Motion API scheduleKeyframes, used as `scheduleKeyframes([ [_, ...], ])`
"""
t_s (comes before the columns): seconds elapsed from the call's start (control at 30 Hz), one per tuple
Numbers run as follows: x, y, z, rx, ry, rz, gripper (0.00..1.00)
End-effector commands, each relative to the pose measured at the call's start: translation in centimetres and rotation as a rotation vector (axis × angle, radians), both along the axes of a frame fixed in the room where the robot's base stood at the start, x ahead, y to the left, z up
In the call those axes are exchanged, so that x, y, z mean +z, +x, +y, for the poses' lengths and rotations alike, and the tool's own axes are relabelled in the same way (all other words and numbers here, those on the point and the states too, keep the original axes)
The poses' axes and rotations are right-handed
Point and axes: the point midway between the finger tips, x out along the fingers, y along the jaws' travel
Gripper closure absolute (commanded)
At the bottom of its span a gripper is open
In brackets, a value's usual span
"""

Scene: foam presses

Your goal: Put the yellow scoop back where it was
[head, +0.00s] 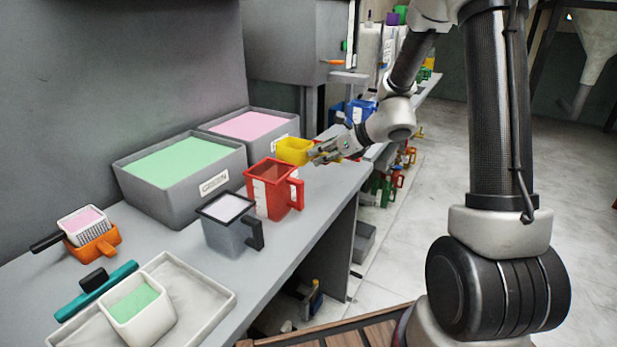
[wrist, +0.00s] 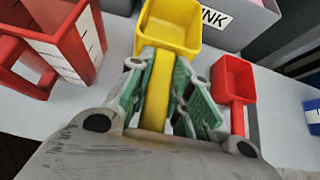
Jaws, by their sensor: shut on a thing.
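The yellow scoop (head: 294,151) is beside the bin of pink material, past the red jug, in the head view. In the wrist view the yellow scoop (wrist: 172,24) has its open cup pointing away from me and looks empty. My gripper (head: 325,152) is shut on its handle; the green-padded fingers (wrist: 158,92) lie on both sides of the handle. The cup is close to the bench top, but I cannot tell whether it touches it.
A red jug (head: 274,190) stands close to the left of the scoop, with a grey jug (head: 230,225) nearer. A red scoop (wrist: 234,82) lies close on the right. Bins of green (head: 180,180) and pink (head: 250,126) material stand along the wall. The bench edge is near.

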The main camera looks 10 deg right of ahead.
Motion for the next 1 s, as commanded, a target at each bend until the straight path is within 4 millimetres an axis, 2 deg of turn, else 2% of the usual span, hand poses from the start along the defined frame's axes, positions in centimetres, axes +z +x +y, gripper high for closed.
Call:
scheduleKeyframes([
  [0.03,-1.1,0.0,0.0,-0.003,0.003,0.006,1.0],
  [0.1,-2.2,0.0,0.0,-0.004,0.002,0.003,1.0],
  [0.23,-3.4,0.0,-0.1,-0.004,0.002,0.002,1.0],
  [0.43,-6.5,0.0,0.0,-0.004,0.002,0.002,1.0],
  [0.53,-7.2,0.1,0.0,-0.005,0.001,-0.001,1.0],
  [0.9,-7.6,0.0,0.0,-0.004,0.0,-0.001,1.0],
  [0.93,-7.5,0.0,-0.1,-0.004,0.0,-0.002,0.74],
  [1.0,-7.5,0.0,0.0,-0.004,0.0,-0.002,0.61],
])
